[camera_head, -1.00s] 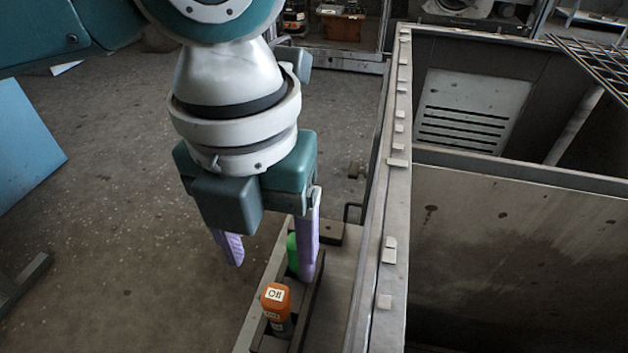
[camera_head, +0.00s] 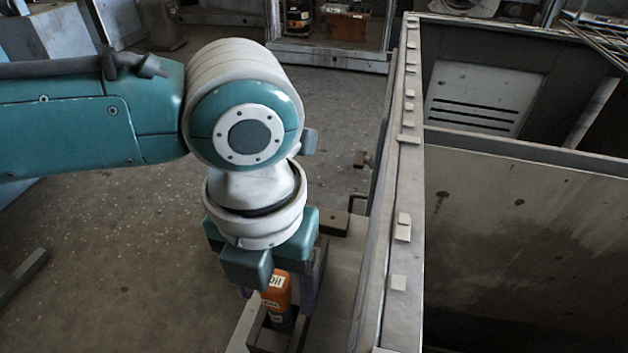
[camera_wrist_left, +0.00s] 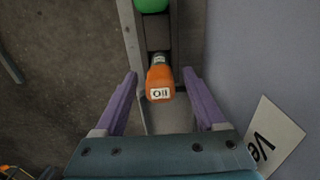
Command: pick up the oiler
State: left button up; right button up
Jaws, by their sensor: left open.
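The oiler (camera_head: 277,297) is an orange bottle with a white label reading "Oil" and a dark lower part. It stands in a narrow tray (camera_head: 249,330) beside the large metal housing. In the left wrist view the oiler (camera_wrist_left: 160,84) lies between the two purple fingers, with a gap on each side. My left gripper (camera_wrist_left: 162,88) is open around it and does not visibly touch it. In the head view the left gripper (camera_head: 279,290) hangs over the oiler and partly hides it. The right gripper is not in view.
A green object (camera_wrist_left: 152,4) sits in the same tray behind the oiler. The housing wall (camera_head: 388,220) rises close on the right. A white label (camera_wrist_left: 269,136) shows at right in the wrist view. The floor (camera_head: 130,270) to the left is mostly clear.

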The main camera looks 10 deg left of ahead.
pick_arm(q)
jog(key=shift+c, duration=0.3)
grip_shut()
dwell(0.3)
